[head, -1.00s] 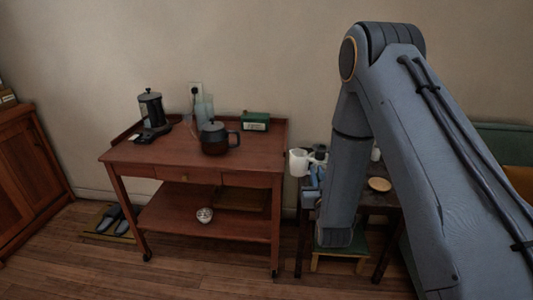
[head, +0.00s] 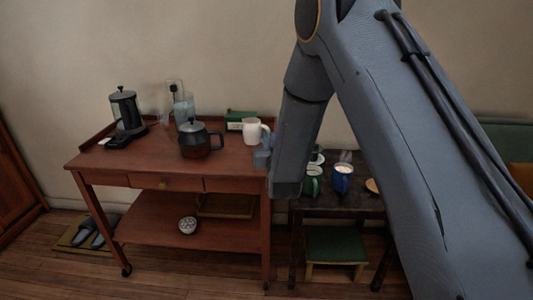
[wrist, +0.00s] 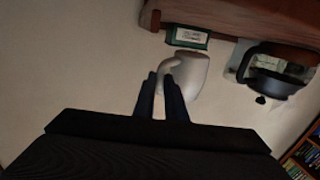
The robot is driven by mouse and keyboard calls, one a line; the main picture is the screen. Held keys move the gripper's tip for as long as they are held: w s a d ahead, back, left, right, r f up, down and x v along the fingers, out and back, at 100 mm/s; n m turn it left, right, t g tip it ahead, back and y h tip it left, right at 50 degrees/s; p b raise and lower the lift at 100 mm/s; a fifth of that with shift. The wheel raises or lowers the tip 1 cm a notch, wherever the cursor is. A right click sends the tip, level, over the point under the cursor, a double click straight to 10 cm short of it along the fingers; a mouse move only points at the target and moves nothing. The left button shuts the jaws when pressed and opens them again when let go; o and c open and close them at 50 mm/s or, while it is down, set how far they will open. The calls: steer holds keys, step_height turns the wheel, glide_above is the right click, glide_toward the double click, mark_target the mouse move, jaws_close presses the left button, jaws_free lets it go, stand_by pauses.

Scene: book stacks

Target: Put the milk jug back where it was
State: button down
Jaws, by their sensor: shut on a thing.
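The white milk jug (head: 251,131) shows in the head view at the right end of the wooden trolley's top (head: 135,159). I cannot tell whether it touches the top or hangs above it. My gripper (head: 263,157) is at its right side, partly hidden by my arm. In the wrist view, the two dark fingers (wrist: 162,98) are shut on the handle side of the jug (wrist: 188,76).
A dark teapot (head: 196,139), a green box (head: 237,119), a glass vessel (head: 183,105) and a black press pot (head: 124,109) stand on the trolley. Green (head: 313,181) and blue (head: 342,179) mugs stand on the dark table to the right. The trolley's front is clear.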

steer(key=shift+f, duration=2.45)
steer(key=shift+f, duration=0.15)
steer(key=c, duration=1.8)
jaws_free()
